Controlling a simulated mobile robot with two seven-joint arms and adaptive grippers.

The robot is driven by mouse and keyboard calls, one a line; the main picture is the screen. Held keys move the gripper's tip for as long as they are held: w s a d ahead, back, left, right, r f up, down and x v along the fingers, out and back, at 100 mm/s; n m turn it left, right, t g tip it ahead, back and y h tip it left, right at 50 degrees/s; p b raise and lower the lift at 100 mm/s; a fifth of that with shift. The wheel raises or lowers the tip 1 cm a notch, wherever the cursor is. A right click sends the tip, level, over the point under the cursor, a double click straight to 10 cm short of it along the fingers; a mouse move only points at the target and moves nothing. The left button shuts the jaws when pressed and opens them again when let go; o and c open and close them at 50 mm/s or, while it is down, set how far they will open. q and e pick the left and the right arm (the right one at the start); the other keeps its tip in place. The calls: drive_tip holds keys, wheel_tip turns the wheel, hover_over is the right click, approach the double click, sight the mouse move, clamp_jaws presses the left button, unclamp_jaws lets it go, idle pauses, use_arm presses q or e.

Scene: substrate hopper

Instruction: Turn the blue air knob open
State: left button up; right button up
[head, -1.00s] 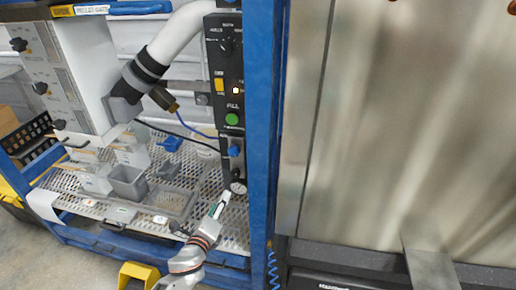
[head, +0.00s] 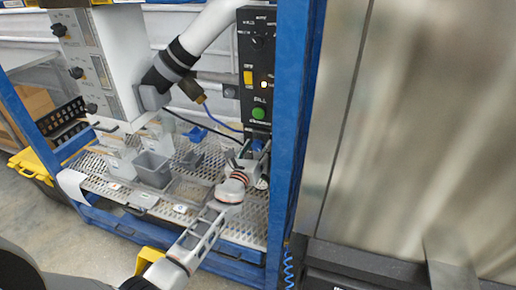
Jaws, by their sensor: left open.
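The blue air knob (head: 257,145) is on the metal plate below the black control panel (head: 257,75), at the right end of the blue-framed bench. It shows only partly, because my left gripper (head: 253,152) is right in front of it. The left gripper is open, with its fingers up at the knob. I cannot tell whether the fingers touch it or stand around it. The round gauge below the knob is mostly hidden by the gripper. My right gripper is not in view.
A blue upright post (head: 297,120) stands close on the right of the knob. A perforated metal shelf (head: 240,225) lies below, with grey bins (head: 152,168) on its left part. A large metal panel (head: 420,120) fills the right.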

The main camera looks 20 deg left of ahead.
use_arm(q)
drive_tip(key=shift+w, duration=0.25)
drive_tip(key=c, duration=1.1)
